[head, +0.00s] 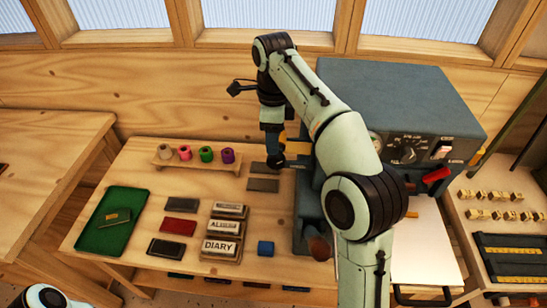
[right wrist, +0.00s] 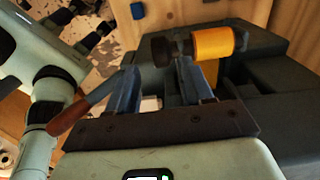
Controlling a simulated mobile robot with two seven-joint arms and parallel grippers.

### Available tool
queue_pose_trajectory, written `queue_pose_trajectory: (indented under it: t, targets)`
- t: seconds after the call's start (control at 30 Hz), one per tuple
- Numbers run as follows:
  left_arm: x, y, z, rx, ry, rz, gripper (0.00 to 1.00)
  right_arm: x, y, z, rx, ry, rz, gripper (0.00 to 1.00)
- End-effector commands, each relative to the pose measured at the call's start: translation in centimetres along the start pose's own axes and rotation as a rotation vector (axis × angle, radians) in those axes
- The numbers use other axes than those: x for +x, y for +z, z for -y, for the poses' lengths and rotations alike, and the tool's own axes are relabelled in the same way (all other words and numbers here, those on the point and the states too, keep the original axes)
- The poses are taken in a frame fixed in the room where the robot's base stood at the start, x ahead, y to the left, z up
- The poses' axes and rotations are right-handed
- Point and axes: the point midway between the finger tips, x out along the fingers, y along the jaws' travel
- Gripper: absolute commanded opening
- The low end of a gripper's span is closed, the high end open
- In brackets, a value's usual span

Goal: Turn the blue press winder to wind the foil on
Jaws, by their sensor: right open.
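The blue-grey press (head: 400,95) stands at the back right of the table, with a dial panel on its front. In the right wrist view, a yellow foil roll (right wrist: 214,42) sits on the press, with a dark round knob (right wrist: 166,50), apparently the winder, at its left end. My right gripper (right wrist: 157,68) is open, its two fingers apart just short of the knob and roll, with nothing seen held. In the head view the right gripper (head: 273,152) is at the press's left side, and my arm hides much of the press. My left gripper is out of view.
A wooden rack (head: 196,163) with tan, red, green and purple rolls stands left of the press. A green tray (head: 98,241), dark and red blocks and lettered blocks lie on the table. The press's wooden-gripped lever (right wrist: 72,116) is left of my fingers. A side table (head: 505,240) stands right.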

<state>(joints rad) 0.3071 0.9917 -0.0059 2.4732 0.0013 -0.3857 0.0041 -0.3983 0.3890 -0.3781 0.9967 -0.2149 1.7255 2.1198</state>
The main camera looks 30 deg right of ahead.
Motion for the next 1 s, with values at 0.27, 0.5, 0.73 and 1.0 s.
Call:
queue_pose_trajectory:
  t: [0.27,0.5,0.73,1.0]
  targets:
    - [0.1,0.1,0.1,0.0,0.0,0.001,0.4,5.0,0.0,-0.1,0.0,0.003,-0.001,0.51]
    - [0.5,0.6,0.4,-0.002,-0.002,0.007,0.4,7.7,0.0,0.0,0.0,0.001,0.0,0.51]
    - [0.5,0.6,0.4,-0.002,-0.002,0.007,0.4,8.0,0.0,0.0,0.0,0.0,0.001,0.51]
    - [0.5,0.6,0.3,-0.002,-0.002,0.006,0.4,8.0,0.0,0.0,0.0,-0.001,0.001,0.02]
